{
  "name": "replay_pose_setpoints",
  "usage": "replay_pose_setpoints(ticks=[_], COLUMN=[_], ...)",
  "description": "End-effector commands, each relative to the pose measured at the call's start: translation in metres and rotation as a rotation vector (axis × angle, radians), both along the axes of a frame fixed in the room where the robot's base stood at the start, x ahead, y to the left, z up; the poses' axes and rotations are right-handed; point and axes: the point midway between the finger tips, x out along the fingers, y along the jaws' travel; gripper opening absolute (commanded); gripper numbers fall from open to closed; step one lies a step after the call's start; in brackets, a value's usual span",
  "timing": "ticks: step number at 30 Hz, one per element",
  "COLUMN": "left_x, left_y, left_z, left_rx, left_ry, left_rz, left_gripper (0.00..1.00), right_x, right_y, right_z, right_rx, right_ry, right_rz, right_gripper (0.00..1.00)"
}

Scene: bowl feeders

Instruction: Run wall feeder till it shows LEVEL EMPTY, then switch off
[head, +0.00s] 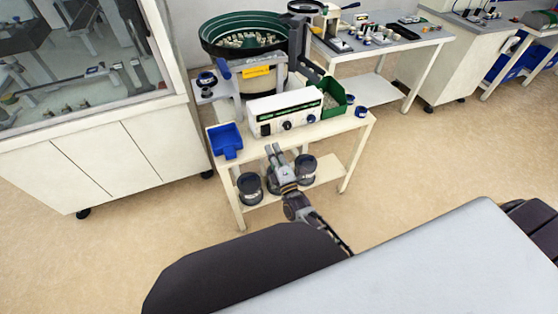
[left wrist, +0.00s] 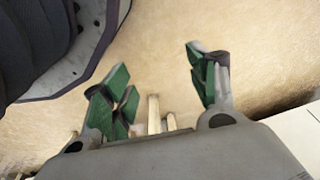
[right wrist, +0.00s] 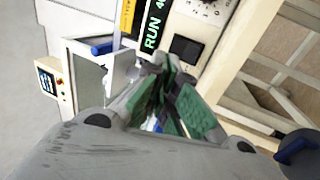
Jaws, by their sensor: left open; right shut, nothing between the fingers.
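The bowl feeder (head: 245,35) stands on a cream cart at the wall in the head view, with several pale parts in its green bowl. Its white control box (head: 283,106) faces me at the cart's front, with a dark display strip and knobs. In the right wrist view the display (right wrist: 153,25) shows green text starting "RUN 4"; the rest is cut off. A black rectangular control (right wrist: 186,48) sits beside it. My right gripper (head: 273,148) is shut and empty, just in front of and below the box. My left gripper (left wrist: 160,88) is open and empty over bare floor.
A blue tray (head: 226,140) sits on the cart left of the box, and a green bin (head: 332,98) on its right. Dark-topped jars (head: 249,187) stand on the lower shelf. A glazed cabinet (head: 120,150) stands left, a workbench (head: 405,43) behind right. Floor right of the cart is clear.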

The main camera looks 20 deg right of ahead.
Motion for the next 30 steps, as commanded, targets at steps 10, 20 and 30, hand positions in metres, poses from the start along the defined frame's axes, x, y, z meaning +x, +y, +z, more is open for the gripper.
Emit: replay_pose_setpoints(ticks=[10, 20, 30], left_x=[-0.006, -0.009, -0.010], left_y=[0.007, 0.011, 0.011], left_z=[-0.016, -0.025, -0.026], left_rx=[0.007, 0.010, 0.010], left_ry=[-0.009, -0.015, -0.016], left_rz=[0.003, 0.003, 0.004], left_gripper=[0.59, 0.59, 0.59], right_x=[-0.033, -0.054, -0.056], right_y=[-0.002, -0.003, -0.003], right_z=[0.001, 0.001, 0.001], right_rx=[0.000, -0.001, 0.000], right_ry=[0.002, 0.001, 0.000], right_rz=[-0.001, -0.001, -0.001], right_gripper=[0.00, 0.00, 0.00])
